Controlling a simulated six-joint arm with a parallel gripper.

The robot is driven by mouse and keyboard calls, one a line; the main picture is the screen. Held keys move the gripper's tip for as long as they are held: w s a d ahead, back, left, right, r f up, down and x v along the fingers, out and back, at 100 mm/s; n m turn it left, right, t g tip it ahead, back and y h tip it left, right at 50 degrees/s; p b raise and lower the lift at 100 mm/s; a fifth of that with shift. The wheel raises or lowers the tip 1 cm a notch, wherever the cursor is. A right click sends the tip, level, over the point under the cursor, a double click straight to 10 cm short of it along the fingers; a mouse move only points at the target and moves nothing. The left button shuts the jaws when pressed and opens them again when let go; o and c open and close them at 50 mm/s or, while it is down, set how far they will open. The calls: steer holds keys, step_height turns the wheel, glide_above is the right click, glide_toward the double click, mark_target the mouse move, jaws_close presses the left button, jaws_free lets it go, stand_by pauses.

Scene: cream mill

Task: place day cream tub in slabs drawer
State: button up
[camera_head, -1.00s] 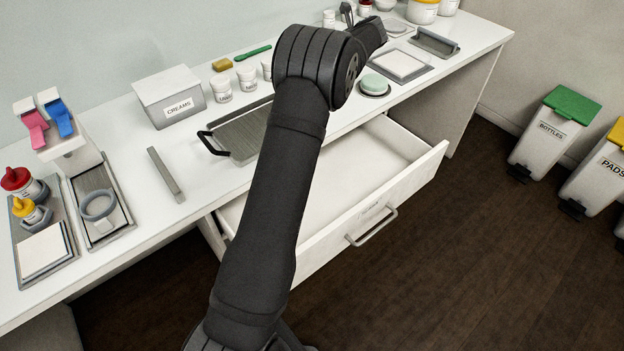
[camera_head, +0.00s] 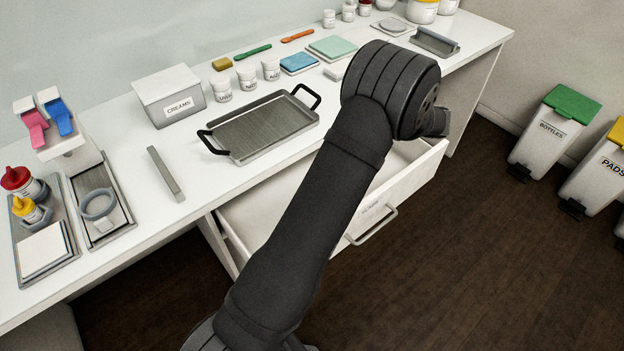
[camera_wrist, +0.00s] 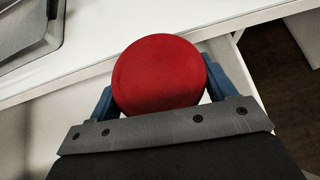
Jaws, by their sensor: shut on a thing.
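My gripper (camera_wrist: 158,88) is shut on a tub with a round red lid (camera_wrist: 158,72), one blue finger on each side. The tub's label and side are hidden, so I cannot read that it is the day cream. The white drawer (camera_head: 402,190) stands pulled open below the bench, with a bar handle; its small label is too blurred to read. In the wrist view the tub appears over the drawer (camera_wrist: 62,125), close to the bench edge, at a height I cannot tell. In the head view my arm hides the gripper, tub and much of the drawer.
The bench (camera_head: 215,180) holds a metal tray (camera_head: 262,128) with black handles, a CREAMS box (camera_head: 170,97), several white tubs (camera_head: 247,78) and blue and green slabs (camera_head: 332,47). Bins (camera_head: 552,130) stand on the floor at right. The bench edge borders the drawer.

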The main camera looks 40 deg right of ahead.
steer(key=w+a+f+n+y, duration=0.1)
steer(key=a+f, duration=0.2)
steer(key=a, duration=1)
steer(key=w+a+f+n+y, duration=0.2)
steer(key=a+f, duration=0.2)
steer(key=a, duration=0.9)
steer(key=w+a+f+n+y, duration=0.1)
steer(key=a+f, duration=0.3)
steer(key=a, duration=0.9)
steer(key=shift+w+n+g+y, duration=0.3)
steer(key=shift+w+n, duration=0.1)
steer(key=shift+w, duration=0.3)
steer(key=d, duration=1.4)
steer(key=shift+d, duration=0.2)
steer(key=d, duration=0.3)
steer(key=shift+d, duration=0.35)
steer(key=shift+a+f, duration=0.2)
steer(key=shift+f, duration=0.55)
steer(key=shift+f, duration=0.15)
steer(key=o, duration=1.1)
